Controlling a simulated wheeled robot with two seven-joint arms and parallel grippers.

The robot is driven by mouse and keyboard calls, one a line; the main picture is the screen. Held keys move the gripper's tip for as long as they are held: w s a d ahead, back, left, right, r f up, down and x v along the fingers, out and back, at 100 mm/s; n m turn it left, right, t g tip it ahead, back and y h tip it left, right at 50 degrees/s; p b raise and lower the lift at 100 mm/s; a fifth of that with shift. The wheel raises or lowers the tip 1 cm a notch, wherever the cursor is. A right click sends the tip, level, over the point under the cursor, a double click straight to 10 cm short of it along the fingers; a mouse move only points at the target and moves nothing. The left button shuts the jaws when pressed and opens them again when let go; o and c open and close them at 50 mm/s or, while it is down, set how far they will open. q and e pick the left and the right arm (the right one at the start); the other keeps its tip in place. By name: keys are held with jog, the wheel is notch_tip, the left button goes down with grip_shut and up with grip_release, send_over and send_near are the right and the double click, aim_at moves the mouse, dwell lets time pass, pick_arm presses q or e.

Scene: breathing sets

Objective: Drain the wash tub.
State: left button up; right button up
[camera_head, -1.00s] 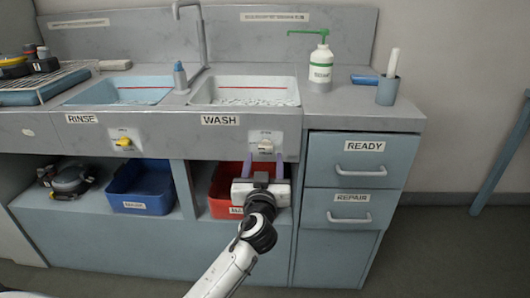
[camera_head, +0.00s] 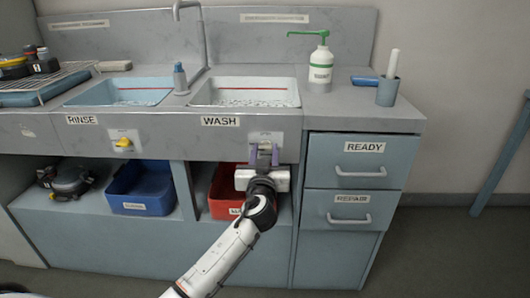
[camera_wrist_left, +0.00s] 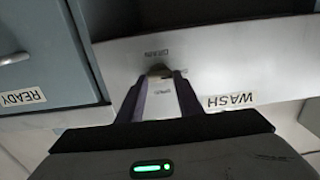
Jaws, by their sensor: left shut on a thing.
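The wash tub (camera_head: 245,82) is a pale basin in the counter above the WASH label, with a red line on its inner back wall and white flecked contents. Its drain plate (camera_head: 279,136) is on the front panel right of that label. My left gripper (camera_head: 264,150) is at the plate, its purple fingers shut on the drain knob. In the left wrist view the fingers (camera_wrist_left: 160,78) close around the small knob (camera_wrist_left: 160,70) below the word DRAIN. The fingers mostly hide the knob. My right gripper is out of view.
The rinse tub (camera_head: 120,83) with its yellow knob (camera_head: 123,143) is at the left. A red bin (camera_head: 222,206) and a blue bin (camera_head: 140,190) stand on the shelf below. The READY drawer (camera_head: 362,160) is right of my gripper. A pump bottle (camera_head: 320,68) stands on the counter.

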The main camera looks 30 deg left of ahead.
pick_arm(q)
jog(key=shift+m, duration=1.4)
jog(key=m, duration=0.3)
jog(key=shift+d+m, duration=0.1)
jog(key=shift+m, duration=0.2)
jog(key=m, duration=0.3)
jog(key=shift+w+f+m+p, duration=0.1)
jog(key=shift+m+p, duration=0.2)
jog(key=shift+d+f+m+p, duration=0.1)
jog(key=shift+m+p, duration=0.25)
jog(key=shift+m, duration=1.05)
jog(key=o, duration=1.1)
